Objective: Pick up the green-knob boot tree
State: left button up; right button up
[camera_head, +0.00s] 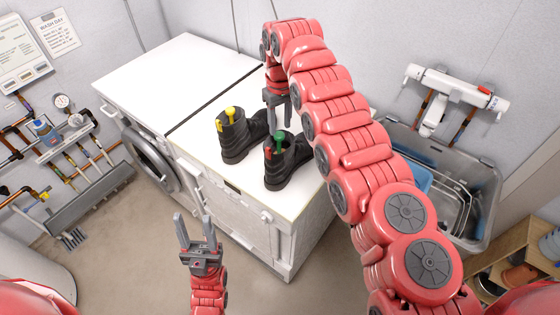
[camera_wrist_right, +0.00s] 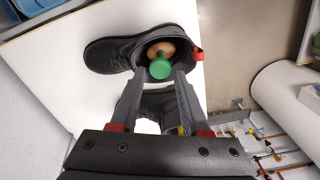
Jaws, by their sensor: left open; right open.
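The green-knob boot tree (camera_head: 280,138) stands in the nearer black boot (camera_head: 277,180) on the white machine top. In the right wrist view its green knob (camera_wrist_right: 160,69) shows with a tan wooden part inside the boot opening (camera_wrist_right: 112,50); the rest is hidden in the shaft. My left gripper (camera_head: 196,232) is open and empty, out in front of the machines.
A second black boot (camera_head: 238,147) with a yellow-knob boot tree (camera_head: 230,112) stands close to the left. The white worktop (camera_head: 165,75) is clear on the left. A grey basin (camera_head: 480,175) with a rack is at right. Pipes (camera_head: 80,165) line the left wall.

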aim_at(280, 135)
jog(key=shift+w+f, duration=0.15)
jog(key=shift+f, duration=0.75)
jog(key=f, duration=0.1)
jog(key=f+p, duration=0.1)
jog(key=f, duration=0.2)
jog(key=shift+s+f+p, duration=0.2)
jog(key=shift+s+p, duration=0.05)
jog(key=shift+p, duration=0.1)
jog(key=shift+f, duration=0.25)
jog(key=shift+w+a+f, duration=0.1)
jog(key=shift+w, duration=0.1)
jog(key=shift+c, duration=0.2)
grip_shut()
